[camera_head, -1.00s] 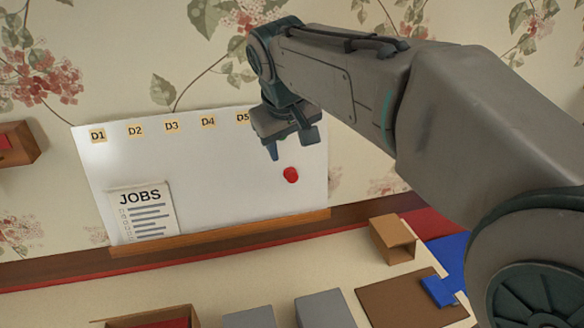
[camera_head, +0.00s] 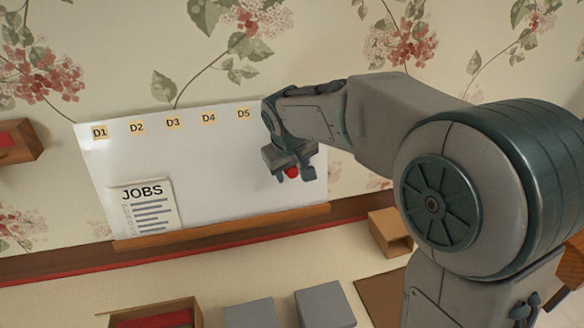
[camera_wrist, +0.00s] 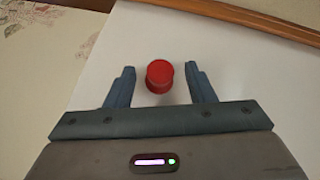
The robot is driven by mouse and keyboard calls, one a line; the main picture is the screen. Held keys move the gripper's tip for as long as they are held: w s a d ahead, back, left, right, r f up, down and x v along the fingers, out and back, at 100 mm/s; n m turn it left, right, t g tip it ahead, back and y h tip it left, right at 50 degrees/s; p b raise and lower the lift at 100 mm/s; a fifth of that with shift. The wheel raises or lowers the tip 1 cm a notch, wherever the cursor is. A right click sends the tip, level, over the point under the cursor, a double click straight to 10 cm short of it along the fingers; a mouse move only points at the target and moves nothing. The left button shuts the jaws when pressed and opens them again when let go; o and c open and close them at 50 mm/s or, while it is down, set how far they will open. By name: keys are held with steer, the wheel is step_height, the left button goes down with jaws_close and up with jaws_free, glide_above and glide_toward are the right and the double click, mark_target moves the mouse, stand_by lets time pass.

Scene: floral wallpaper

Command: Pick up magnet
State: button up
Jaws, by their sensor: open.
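The magnet (camera_head: 291,172) is a small round red piece on the whiteboard (camera_head: 215,185), at its right side. In the head view my gripper (camera_head: 294,178) is in front of it and partly covers it. In the wrist view the red magnet (camera_wrist: 159,76) sits between the two open fingers of my gripper (camera_wrist: 160,74), with a gap on each side. Neither finger visibly touches it. How far the fingertips are from the board is hard to tell.
A wooden ledge (camera_head: 225,226) runs under the whiteboard. A JOBS sheet (camera_head: 150,208) hangs at the lower left, and labels D1 to D5 line the top. Grey blocks (camera_head: 325,306), a wooden box (camera_head: 388,232) and an open box (camera_head: 190,309) stand on the table below.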

steer(key=shift+w+f, duration=0.1)
steer(key=shift+f, duration=0.1)
steer(key=c, duration=0.9)
steer(key=shift+c, duration=0.6)
steer(key=shift+r, duration=0.15)
